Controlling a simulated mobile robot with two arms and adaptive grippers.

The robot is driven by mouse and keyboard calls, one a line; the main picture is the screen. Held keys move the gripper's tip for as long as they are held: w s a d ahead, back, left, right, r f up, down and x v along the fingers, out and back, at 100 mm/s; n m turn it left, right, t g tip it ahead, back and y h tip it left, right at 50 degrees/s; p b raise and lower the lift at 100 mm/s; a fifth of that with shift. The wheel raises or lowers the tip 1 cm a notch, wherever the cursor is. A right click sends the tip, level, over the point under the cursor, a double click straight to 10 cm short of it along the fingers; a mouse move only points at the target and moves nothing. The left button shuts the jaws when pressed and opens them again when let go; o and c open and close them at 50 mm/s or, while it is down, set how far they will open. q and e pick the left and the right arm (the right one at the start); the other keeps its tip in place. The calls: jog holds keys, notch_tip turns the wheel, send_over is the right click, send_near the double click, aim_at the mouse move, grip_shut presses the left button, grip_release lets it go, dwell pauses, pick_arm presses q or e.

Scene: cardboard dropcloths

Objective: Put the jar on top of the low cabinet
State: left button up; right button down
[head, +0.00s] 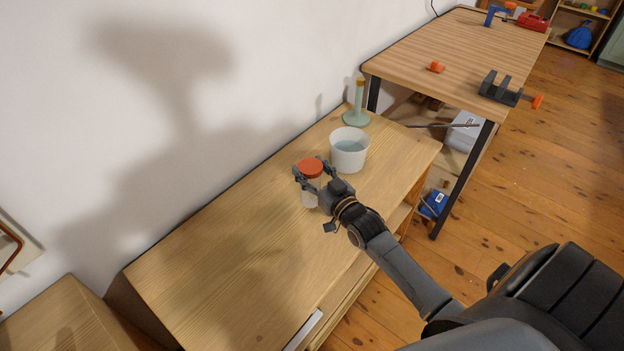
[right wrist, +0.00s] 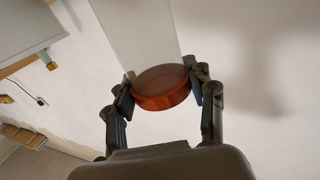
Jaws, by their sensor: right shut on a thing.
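The jar (head: 311,194) has a red lid and a pale, clear body. My right gripper (head: 314,177) is shut on it, with fingers on both sides near the lid. The jar is upright over the far half of the wooden low cabinet (head: 230,270); I cannot tell whether its base touches the top. In the right wrist view the red lid (right wrist: 160,88) sits between the two fingers of my right gripper (right wrist: 163,92). My left gripper is not in view.
A white cup (head: 349,155) stands close behind the jar, and a green candlestick-like thing (head: 357,108) behind that. The cabinet's near part is bare. A workbench (head: 440,60) with clamps stands beyond. The wall runs along the cabinet's left side.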

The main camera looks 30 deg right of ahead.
aim_at(317, 185)
jog(key=shift+w+d+f, duration=0.15)
jog(key=shift+d+f, duration=0.05)
jog(key=shift+f, duration=0.05)
notch_tip(317, 185, down, 3)
jog(key=shift+w+d+f, duration=0.1)
jog(key=shift+f, duration=0.05)
jog(key=shift+f, duration=0.2)
jog(key=shift+c, duration=2.4)
grip_release()
jog(key=shift+r, duration=0.1)
